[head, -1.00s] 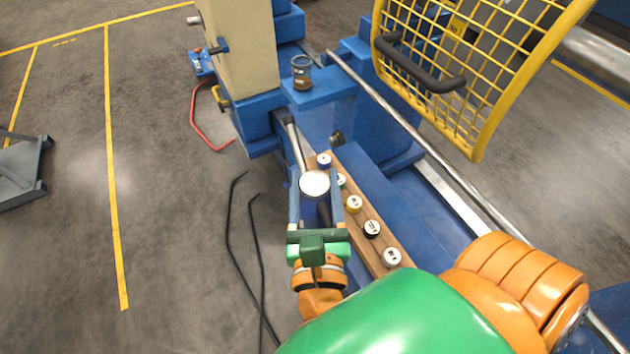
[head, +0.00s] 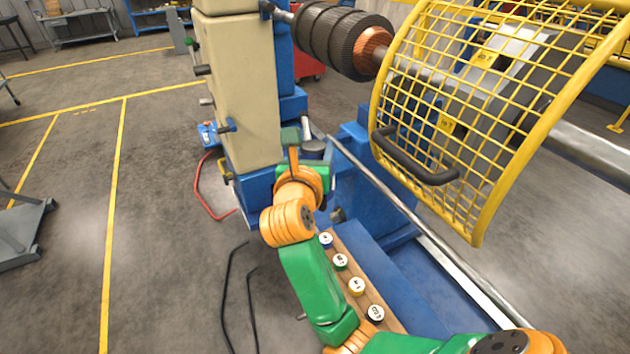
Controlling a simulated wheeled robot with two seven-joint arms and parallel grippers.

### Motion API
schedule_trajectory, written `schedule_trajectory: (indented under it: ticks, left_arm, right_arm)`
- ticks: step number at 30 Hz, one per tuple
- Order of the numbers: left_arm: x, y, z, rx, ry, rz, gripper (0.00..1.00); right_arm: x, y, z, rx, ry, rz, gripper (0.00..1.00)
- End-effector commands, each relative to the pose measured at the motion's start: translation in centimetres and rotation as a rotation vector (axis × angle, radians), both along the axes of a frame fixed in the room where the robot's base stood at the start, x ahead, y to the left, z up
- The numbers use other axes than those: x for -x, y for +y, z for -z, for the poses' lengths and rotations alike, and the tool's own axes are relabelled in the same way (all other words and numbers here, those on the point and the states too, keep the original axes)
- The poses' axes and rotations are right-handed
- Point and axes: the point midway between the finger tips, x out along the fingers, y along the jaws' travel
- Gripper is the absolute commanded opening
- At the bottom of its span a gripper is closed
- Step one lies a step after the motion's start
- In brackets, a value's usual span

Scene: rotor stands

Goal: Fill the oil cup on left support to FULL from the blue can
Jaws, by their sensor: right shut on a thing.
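The left support is the beige column on a blue base (head: 240,100). My right gripper (head: 306,150) is beside the column, at the far end of the blue bed. It is shut on a grey, round-topped can (head: 314,147), of which only a small part shows. The can's body colour and spout cannot be made out, nor whether it is tilted. The oil cup on its blue ledge is hidden behind my right gripper and wrist, so its level cannot be read. My left gripper is not in view.
A wooden strip (head: 394,325) holds several white-topped round pieces with coloured rims, including a blue-rimmed one (head: 325,240). A yellow mesh guard (head: 480,110) stands at the right. A dark ribbed rotor (head: 340,38) is above. A long metal rail (head: 400,205) runs along the bed.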

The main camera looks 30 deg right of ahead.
Motion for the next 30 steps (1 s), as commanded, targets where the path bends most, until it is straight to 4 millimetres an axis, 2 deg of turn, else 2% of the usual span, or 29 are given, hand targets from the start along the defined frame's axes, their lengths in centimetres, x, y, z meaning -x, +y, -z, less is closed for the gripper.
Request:
schedule_trajectory:
  ticks: [5,21,24,30]
  left_arm:
    - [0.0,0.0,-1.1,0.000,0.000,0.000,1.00]
    - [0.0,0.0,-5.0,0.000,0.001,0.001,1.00]
    - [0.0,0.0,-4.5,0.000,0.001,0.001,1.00]
    - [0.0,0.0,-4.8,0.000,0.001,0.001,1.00]
  right_arm:
    - [-0.2,-0.1,-0.2,-0.012,0.035,-0.002,0.00]
    - [-0.5,-0.2,1.6,-0.083,0.228,-0.002,0.00]
    - [-0.5,-0.2,2.0,-0.083,0.223,-0.002,0.00]
    - [-0.5,-0.2,1.9,-0.087,0.233,-0.002,0.00]
